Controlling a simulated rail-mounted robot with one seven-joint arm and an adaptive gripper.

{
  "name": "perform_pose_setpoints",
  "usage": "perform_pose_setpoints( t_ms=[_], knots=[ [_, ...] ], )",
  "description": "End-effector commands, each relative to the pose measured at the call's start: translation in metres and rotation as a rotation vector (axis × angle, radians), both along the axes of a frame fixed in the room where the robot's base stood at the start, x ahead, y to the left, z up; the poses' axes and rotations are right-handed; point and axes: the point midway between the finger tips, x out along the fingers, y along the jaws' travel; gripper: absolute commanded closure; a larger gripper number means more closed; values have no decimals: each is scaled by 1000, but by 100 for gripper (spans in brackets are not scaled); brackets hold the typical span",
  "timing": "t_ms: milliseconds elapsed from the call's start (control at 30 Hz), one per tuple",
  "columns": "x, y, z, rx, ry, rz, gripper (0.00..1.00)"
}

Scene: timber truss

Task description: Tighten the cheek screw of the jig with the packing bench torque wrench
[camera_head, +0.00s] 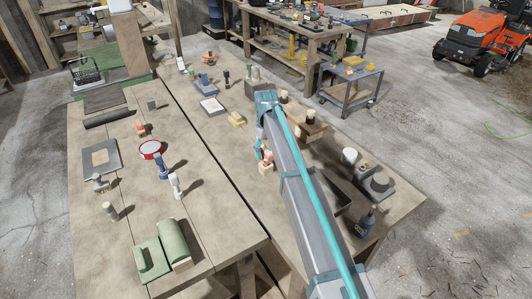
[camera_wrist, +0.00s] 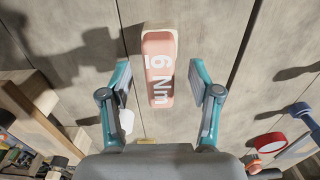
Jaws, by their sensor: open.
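A salmon-red block with a pale end, marked "6 Nm" (camera_wrist: 158,75), lies under my wrist camera, seen from above. It looks like the torque wrench's body; its drive end is not clear. A red and pale piece, which seems to be the same thing, shows in the head view (camera_head: 266,160) beside my arm. My gripper (camera_wrist: 160,88) is open, with one finger on each side of the marked block and a gap on both sides. A wooden block assembly (camera_head: 305,122), possibly the jig, stands right of my arm; part of it may show in the wrist view (camera_wrist: 32,100). I cannot make out the cheek screw.
A red-rimmed round item (camera_head: 151,149) and a white-topped tool (camera_head: 176,184) stand on the left bench. A green padded block (camera_head: 160,248) is at its front. A blue bottle (camera_head: 365,222) stands at the right edge. The left bench has bare patches.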

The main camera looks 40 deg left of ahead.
Motion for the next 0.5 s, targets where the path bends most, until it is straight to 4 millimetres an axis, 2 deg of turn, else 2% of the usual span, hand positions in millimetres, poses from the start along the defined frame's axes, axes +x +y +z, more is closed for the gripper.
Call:
perform_pose_setpoints(
  t_ms=[300, 500],
  knots=[
    [0, 0, -7, 1, -1, 0, 39],
    [0, 0, -7, 1, 0, 0, 72]
  ],
)
